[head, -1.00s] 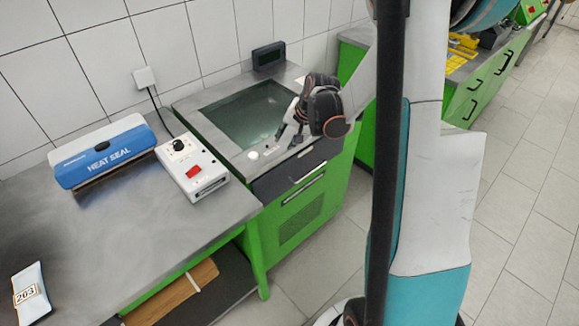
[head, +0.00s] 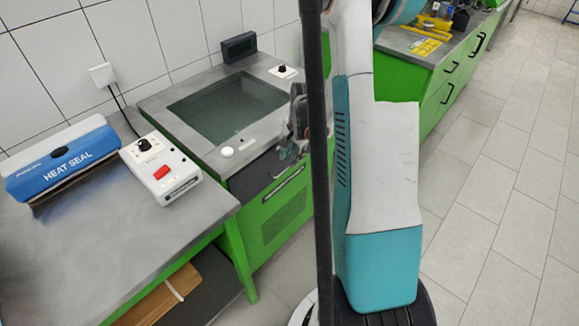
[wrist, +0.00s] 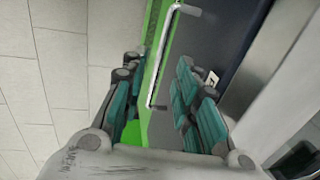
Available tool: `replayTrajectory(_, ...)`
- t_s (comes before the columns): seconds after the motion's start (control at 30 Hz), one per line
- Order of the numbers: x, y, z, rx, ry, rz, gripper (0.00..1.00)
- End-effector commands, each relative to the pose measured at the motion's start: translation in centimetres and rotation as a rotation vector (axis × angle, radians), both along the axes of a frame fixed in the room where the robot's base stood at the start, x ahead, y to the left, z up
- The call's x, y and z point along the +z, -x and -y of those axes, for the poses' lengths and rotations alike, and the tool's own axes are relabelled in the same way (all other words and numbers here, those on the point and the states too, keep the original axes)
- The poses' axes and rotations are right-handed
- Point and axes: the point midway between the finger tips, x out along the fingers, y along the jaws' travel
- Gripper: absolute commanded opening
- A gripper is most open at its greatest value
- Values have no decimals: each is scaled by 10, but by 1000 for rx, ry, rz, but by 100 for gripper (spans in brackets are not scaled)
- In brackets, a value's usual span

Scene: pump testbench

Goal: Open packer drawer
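The packer is a green cabinet with a grey top and a dark glass window (head: 230,108). Its drawer front (head: 250,175) is a dark panel just below the top and looks closed. Contact cannot be told.
A blue heat sealer (head: 65,160) and a white control box (head: 160,165) stand on the left table (head: 120,235). A green cabinet with dark handles (head: 440,95) stands at the right. The tiled floor (head: 490,220) is clear at the right.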

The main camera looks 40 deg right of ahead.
Motion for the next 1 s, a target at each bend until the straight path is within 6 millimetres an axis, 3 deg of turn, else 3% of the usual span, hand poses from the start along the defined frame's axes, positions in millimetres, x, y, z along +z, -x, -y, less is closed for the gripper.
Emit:
replayTrajectory(0.03, -13, -2, 0, 1, 0, 0, 28)
replayTrajectory(0.23, -36, -7, 0, 1, 0, 0, 28)
replayTrajectory(0.67, -44, -9, -1, 1, 0, 1, 28)
replayTrajectory(0.8, -44, -9, -1, 1, 0, 1, 1)
replayTrajectory(1.0, -44, -9, -1, 1, 0, 1, 0)
